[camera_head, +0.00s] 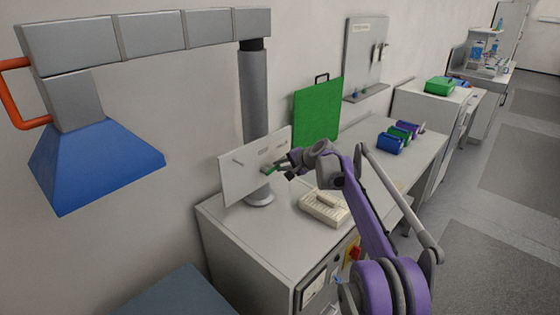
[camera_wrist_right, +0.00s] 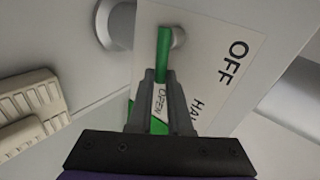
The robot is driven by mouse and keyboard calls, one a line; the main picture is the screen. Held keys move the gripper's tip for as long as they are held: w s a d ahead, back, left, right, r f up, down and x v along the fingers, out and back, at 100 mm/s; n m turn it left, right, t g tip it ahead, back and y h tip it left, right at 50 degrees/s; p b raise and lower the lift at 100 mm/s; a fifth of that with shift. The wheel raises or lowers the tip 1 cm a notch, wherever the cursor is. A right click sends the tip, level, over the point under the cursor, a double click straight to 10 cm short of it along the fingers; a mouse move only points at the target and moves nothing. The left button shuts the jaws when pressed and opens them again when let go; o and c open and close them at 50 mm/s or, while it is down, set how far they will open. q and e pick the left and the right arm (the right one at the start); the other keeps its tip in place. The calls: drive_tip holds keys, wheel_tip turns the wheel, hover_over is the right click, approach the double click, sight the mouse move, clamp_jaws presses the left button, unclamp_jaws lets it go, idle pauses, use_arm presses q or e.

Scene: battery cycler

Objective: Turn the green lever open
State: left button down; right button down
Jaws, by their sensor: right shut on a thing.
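The green lever (camera_wrist_right: 163,52) shows in the right wrist view, on a white panel with the printed words "OFF" and "OPEN". In the head view its green handle (camera_head: 270,170) is small at the white panel (camera_head: 238,180) on the bench. My right gripper (camera_wrist_right: 160,85) is shut on the lever, with its two dark fingers on either side of it. In the head view the right gripper (camera_head: 281,166) reaches the panel from the right. The fingers hide part of the lever and of the panel's lettering. My left gripper is not in view.
A cream slotted tray (camera_head: 324,208) lies on the bench right of the panel. A grey column (camera_head: 254,100) carries a duct with a blue hood (camera_head: 95,160) at the left. A green board (camera_head: 317,112) leans behind. Blue, green and purple bins (camera_head: 391,143) stand farther along.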

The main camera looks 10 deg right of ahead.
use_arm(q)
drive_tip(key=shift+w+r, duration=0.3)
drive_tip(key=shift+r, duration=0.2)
use_arm(e)
drive_tip(key=shift+d+f+m+g+y, duration=0.1)
drive_tip(key=shift+f+m+g+y, duration=0.2)
drive_tip(key=shift+m+g, duration=0.1)
drive_tip(key=c, duration=1.1)
unclamp_jaws()
drive_tip(key=shift+c, duration=0.2)
